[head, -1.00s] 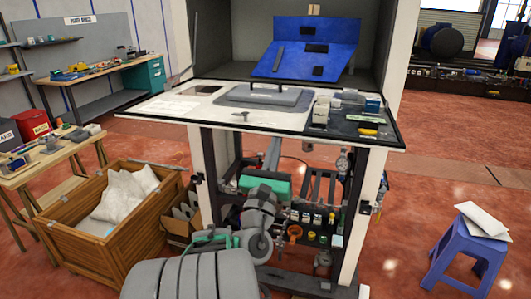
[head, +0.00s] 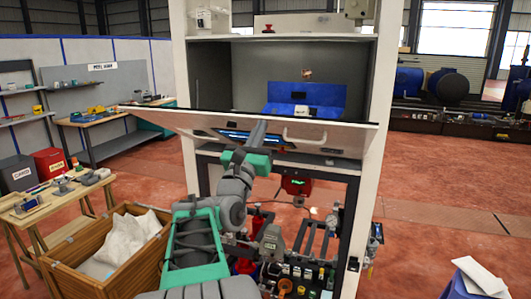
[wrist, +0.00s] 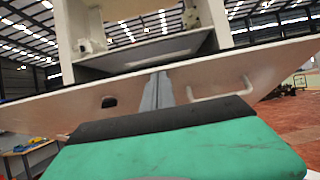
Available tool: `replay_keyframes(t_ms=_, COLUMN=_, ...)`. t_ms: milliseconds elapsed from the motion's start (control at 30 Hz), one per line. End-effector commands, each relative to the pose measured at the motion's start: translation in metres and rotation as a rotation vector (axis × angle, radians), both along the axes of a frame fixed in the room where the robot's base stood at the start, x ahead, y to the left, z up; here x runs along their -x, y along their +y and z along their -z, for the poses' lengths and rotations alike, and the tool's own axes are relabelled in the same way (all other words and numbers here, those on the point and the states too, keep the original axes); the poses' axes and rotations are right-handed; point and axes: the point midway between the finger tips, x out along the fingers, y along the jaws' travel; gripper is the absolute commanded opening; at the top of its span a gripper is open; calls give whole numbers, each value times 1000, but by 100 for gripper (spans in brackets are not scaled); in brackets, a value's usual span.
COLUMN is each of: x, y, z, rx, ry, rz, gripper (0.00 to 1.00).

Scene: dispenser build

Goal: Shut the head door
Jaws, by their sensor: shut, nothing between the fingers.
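The head door (head: 345,138) is the wide pale flap across the front of the white cabinet. It stands part-way raised, tilted, with its outer face towards me and the cabinet opening uncovered above it. A white bar handle (head: 303,136) is on that face; it also shows in the wrist view (wrist: 222,88). My gripper (head: 261,126) is shut and empty, its fingers (wrist: 158,78) up against the door's outer face, left of the handle. I cannot tell for certain whether they touch. The door's inner face is hidden.
Inside the cabinet is a blue tilted panel (head: 325,93). Below the door is an open frame with pipes and valves (head: 310,235).

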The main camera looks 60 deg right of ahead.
Motion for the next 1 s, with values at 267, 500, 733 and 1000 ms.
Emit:
replay_keyframes(t_ms=267, x=-13, y=-17, z=-49, rx=10, ry=-6, rz=-21, gripper=0)
replay_keyframes(t_ms=500, x=-17, y=-29, z=-66, rx=8, ry=-4, rz=-26, gripper=0)
replay_keyframes(t_ms=733, x=-16, y=-35, z=-70, rx=5, ry=-2, rz=-22, gripper=0)
replay_keyframes(t_ms=1000, x=-15, y=-36, z=-70, rx=3, ry=-2, rz=-20, gripper=0)
